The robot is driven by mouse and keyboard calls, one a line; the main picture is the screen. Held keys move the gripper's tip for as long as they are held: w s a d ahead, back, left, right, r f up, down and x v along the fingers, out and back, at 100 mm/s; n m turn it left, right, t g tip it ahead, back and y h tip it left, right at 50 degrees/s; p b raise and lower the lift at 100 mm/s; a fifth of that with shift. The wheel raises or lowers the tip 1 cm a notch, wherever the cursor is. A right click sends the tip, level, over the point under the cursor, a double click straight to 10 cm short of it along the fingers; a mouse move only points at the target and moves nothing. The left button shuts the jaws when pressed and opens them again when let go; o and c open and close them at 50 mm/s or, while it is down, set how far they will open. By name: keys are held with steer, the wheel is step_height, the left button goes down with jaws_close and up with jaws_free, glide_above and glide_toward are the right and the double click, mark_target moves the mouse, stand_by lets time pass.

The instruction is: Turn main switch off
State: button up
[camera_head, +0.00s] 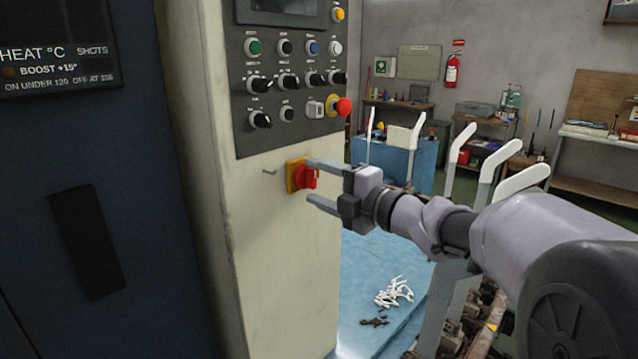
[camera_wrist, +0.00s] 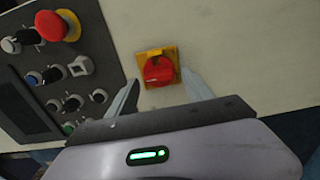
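The main switch (camera_head: 308,178) is a red rotary knob on a yellow square plate, low on the cream cabinet face below the control panel. In the wrist view the red knob (camera_wrist: 158,70) sits between and just beyond my fingertips, with its yellow plate around it. My gripper (camera_head: 312,184) is open, one finger above and one below the knob's height in the head view. The fingers appear apart from the knob; whether either touches it is hard to tell. Nothing is held.
The dark control panel (camera_head: 245,135) above carries several knobs and a red emergency button (camera_head: 343,107) on a yellow base; it also shows in the wrist view (camera_wrist: 52,26). White sock forms (camera_head: 460,142) stand right, behind my arm.

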steer(key=p+v, duration=0.4)
steer(key=v, duration=1.3)
steer(key=shift+d, duration=0.2)
steer(key=shift+s, duration=0.15)
